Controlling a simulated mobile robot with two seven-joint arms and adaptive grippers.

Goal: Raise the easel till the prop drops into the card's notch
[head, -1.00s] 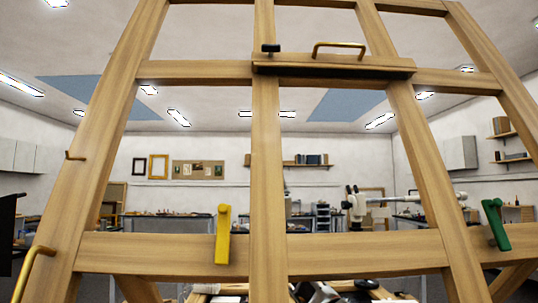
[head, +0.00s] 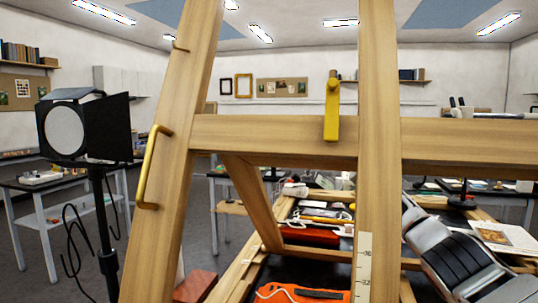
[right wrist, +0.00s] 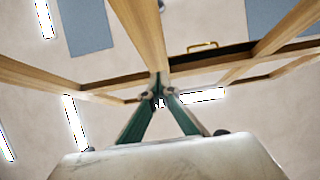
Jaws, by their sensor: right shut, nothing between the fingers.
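The wooden easel (head: 180,120) fills the head view, with upright posts and a wide crossbar (head: 270,133). A yellow lever (head: 331,118) hangs on the crossbar and a brass handle (head: 152,168) is on the left post. A slanted wooden strut (head: 252,200) runs down behind the crossbar; I cannot tell if it is the prop. A marked scale (head: 364,265) is low on the middle post. No notch can be made out. In the right wrist view my right gripper (right wrist: 160,102) is shut and empty, pointing up at the easel frame (right wrist: 140,35); contact is unclear. My left gripper is not in view.
A black studio lamp (head: 85,128) on a stand is close at the left, its cable hanging. Orange (head: 303,293) and red (head: 312,235) items lie low behind the easel. Workbenches (head: 50,188) line the back. Open floor shows between lamp and easel.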

